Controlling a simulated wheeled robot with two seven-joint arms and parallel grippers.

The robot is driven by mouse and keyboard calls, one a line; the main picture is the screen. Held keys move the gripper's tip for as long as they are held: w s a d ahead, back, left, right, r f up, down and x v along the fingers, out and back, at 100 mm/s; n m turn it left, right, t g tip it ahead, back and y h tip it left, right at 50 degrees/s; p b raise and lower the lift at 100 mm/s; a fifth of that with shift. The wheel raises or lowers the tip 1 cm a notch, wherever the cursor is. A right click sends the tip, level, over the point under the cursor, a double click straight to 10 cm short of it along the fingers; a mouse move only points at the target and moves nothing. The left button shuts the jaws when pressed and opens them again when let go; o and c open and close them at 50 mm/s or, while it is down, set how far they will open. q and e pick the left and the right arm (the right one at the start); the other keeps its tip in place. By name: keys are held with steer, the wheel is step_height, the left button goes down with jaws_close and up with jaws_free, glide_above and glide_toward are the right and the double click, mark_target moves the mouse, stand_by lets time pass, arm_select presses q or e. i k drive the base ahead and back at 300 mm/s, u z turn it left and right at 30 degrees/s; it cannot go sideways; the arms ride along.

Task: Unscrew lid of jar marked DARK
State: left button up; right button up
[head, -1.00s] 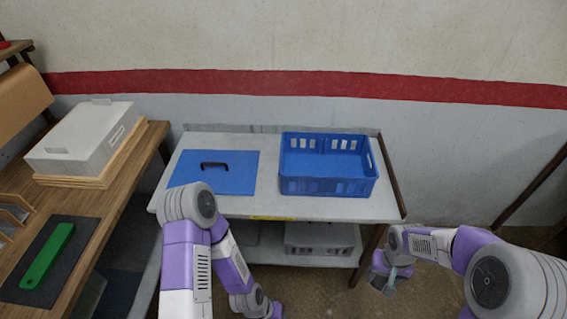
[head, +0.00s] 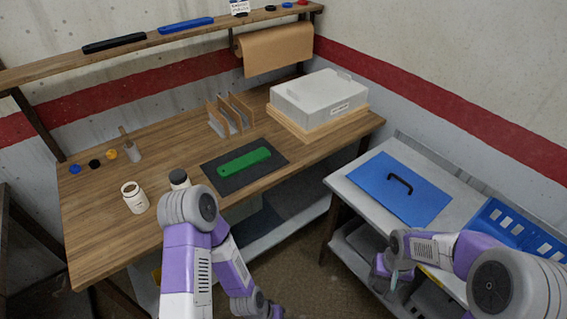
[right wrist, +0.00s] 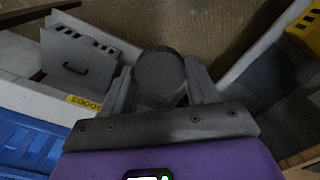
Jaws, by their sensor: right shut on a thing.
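A white jar (head: 135,198) stands on the wooden bench at the left of the head view; its top looks open. A second jar (head: 179,180) with a dark top stands right of it, partly behind my left arm. The labels are too small to read. My right gripper (head: 392,281) is low, in front of the side table and away from both jars. In the right wrist view, it is shut on a round dark lid (right wrist: 160,70); I cannot tell whether anything is under it. My left gripper's fingers are outside the views.
A brush in a pot (head: 132,152) and small coloured discs (head: 94,165) stand at the bench's back left. A green bar (head: 244,161) lies on a dark mat. A grey box (head: 318,95) stands at right. The side table holds a blue panel (head: 375,195) and a blue crate (head: 500,245).

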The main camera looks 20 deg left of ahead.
mark_target(133, 196)
steer(key=u, duration=1.9)
